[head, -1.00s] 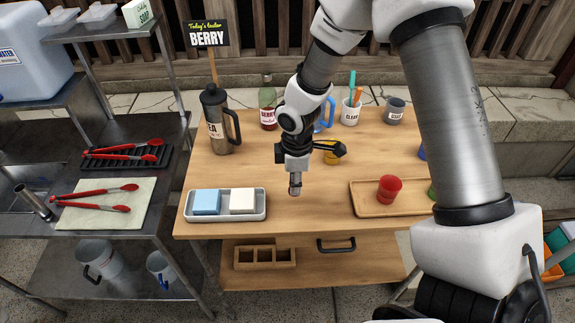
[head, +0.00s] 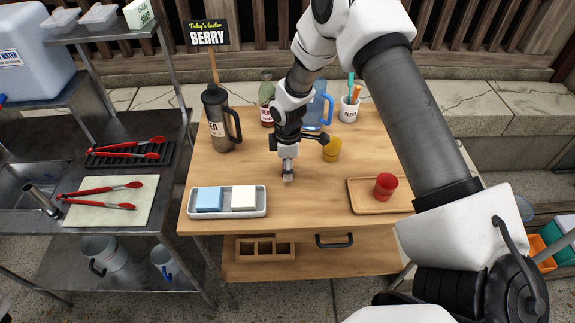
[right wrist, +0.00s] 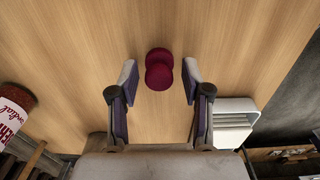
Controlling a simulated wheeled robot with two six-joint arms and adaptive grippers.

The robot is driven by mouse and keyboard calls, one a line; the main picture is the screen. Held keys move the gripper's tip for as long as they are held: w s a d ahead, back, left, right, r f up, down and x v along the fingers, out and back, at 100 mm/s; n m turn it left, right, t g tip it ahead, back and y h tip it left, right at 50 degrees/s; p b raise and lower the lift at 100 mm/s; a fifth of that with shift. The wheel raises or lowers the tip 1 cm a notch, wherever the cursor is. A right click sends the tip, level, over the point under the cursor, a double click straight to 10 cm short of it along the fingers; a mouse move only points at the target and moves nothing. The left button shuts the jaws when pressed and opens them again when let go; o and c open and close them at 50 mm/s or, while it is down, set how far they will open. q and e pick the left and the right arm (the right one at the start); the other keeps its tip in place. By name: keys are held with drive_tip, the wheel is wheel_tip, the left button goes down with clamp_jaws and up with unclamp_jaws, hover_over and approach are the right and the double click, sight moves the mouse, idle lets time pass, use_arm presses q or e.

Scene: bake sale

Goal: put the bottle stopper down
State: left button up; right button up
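The bottle stopper (right wrist: 159,70) is a small dark red piece with two rounded ends, seen in the right wrist view against the wooden table top. It shows between and just past the fingertips of my right gripper (right wrist: 159,82), with a clear gap to each finger. The right gripper is open. In the head view the right gripper (head: 287,177) points down over the middle of the table, and I cannot make out the stopper there. A berry cordial bottle (head: 266,100) stands behind it, and its label shows in the right wrist view (right wrist: 14,112). My left gripper is not in view.
A white tray (head: 228,213) with two blocks lies left of the gripper. A yellow cup (head: 332,149) and blue jug (head: 317,108) stand close behind on the right. A wooden tray (head: 365,205) holds red cups (head: 385,186). A tea flask (head: 216,122) stands back left.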

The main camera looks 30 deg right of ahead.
wheel_tip(320, 180, up, 12)
drive_tip(key=b, duration=0.2)
drive_tip(key=shift+r, duration=0.15)
drive_tip(key=shift+s, duration=0.1)
idle(0.5)
